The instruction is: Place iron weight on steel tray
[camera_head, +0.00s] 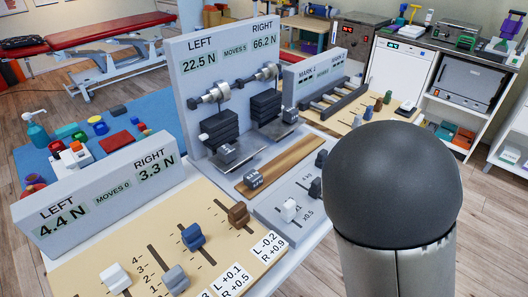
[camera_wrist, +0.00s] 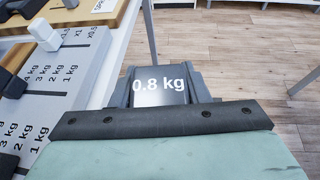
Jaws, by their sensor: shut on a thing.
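In the wrist view my gripper (camera_wrist: 161,72) is shut on a grey metal block (camera_wrist: 160,97) marked "0.8 kg". It is held off to the right of the bench edge, with floor beyond it. In the head view my gripper and this block do not show. A small labelled metal weight (camera_head: 254,180) lies on a wooden strip on the bench in the head view. Flat steel plates, one on the left (camera_head: 237,154) and one on the right (camera_head: 277,130), lie under the dark weight stacks. I cannot tell which one is the steel tray.
A panel (camera_head: 222,62) reads left 22.5 N and right 66.2 N. A front panel (camera_head: 100,190) reads 4.4 N and 3.3 N, beside a board with several coloured sliders (camera_head: 192,236). My dark dome-topped arm part blocks the right side. Open floor (camera_wrist: 240,50) lies right of the bench.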

